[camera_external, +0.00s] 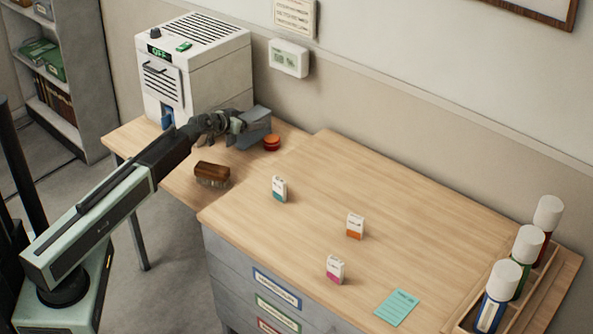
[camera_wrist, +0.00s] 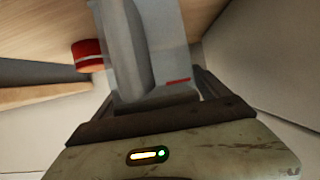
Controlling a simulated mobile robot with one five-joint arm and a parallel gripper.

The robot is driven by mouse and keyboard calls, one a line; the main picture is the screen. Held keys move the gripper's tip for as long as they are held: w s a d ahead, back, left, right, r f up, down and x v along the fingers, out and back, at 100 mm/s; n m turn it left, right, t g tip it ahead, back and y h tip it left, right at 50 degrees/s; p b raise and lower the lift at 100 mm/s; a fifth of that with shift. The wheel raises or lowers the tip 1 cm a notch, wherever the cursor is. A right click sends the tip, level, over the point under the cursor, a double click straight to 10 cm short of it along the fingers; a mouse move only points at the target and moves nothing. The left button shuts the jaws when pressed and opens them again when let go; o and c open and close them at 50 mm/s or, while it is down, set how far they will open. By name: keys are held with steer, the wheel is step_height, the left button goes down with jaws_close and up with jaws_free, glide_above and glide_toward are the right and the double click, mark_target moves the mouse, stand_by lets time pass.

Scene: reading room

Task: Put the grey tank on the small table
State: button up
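The grey tank (camera_external: 256,126) is a boxy, partly see-through container with a small red mark. My gripper (camera_external: 235,124) is shut on it, over the back of the small table (camera_external: 191,150). In the wrist view the tank (camera_wrist: 150,50) sticks out from between the fingers of my gripper (camera_wrist: 155,100), which partly hide it. I cannot tell whether its underside touches the tabletop. The small table stands left of the larger desk and is partly covered by my arm.
A white machine (camera_external: 205,70) stands at the back left. A red round tin (camera_external: 271,143) is close by the tank, and a brown brush (camera_external: 212,174) lies nearer the front. The desk (camera_external: 400,200) holds small boxes, a teal card (camera_external: 397,307) and a bottle rack (camera_external: 535,285).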

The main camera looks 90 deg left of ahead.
steer(key=shift+r+p, duration=0.3)
steer(key=shift+p, duration=0.05)
steer(key=p+v, duration=0.4)
steer(key=v, duration=0.8)
steer(key=shift+f, duration=0.2)
